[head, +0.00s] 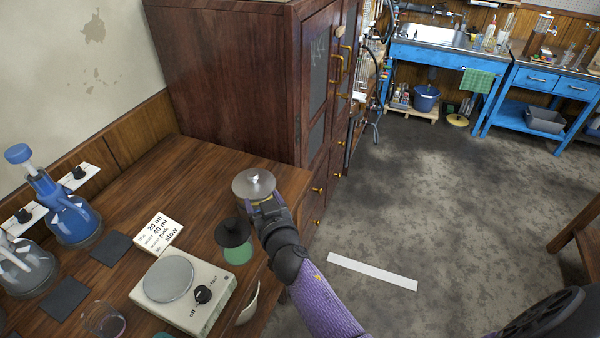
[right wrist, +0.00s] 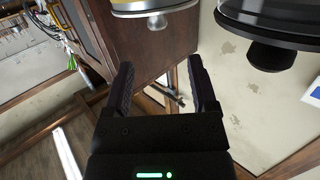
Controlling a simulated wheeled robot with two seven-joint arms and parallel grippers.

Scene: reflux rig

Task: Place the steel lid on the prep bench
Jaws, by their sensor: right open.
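The steel lid (head: 254,182) is a round, shiny disc with a small knob on top, near the right end of the wooden table. It appears to sit level on a container mostly hidden below it. My right gripper (head: 262,200) is open beside the lid. In the right wrist view the lid (right wrist: 157,9), knob downward in the picture, is cut by the top edge. My right gripper (right wrist: 161,70) shows nothing clearly held between its fingers. My left gripper is not in view. I cannot tell which surface is the prep bench.
A green jar with a black lid (head: 233,232) stands close to my right gripper. A hotplate (head: 205,303), a card (head: 159,234) and blue flask (head: 72,220) are on the wooden table (head: 185,155). A tall cabinet (head: 230,80) stands behind. Blue benches (head: 440,57) are far right across open floor.

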